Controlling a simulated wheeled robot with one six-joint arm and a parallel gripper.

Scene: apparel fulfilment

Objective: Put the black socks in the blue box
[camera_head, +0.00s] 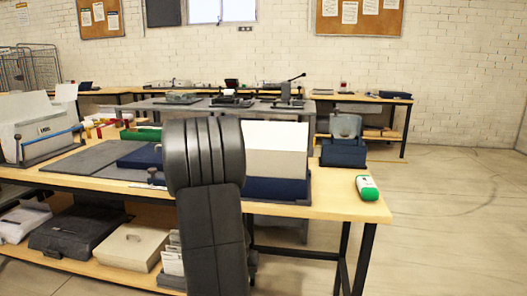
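I cannot make out any black socks in this view. Several blue things show, and I cannot tell which one is the blue box. A dark blue open container (343,157) stands at the back right of the near table. A flat blue item (141,157) lies left of my arm, and a low dark blue base (276,189) sits under a white and grey upright panel (275,150). My dark arm rises in the middle foreground and hides part of the table. My gripper is not in view.
More tables stand behind. Open floor (455,220) lies to the right.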

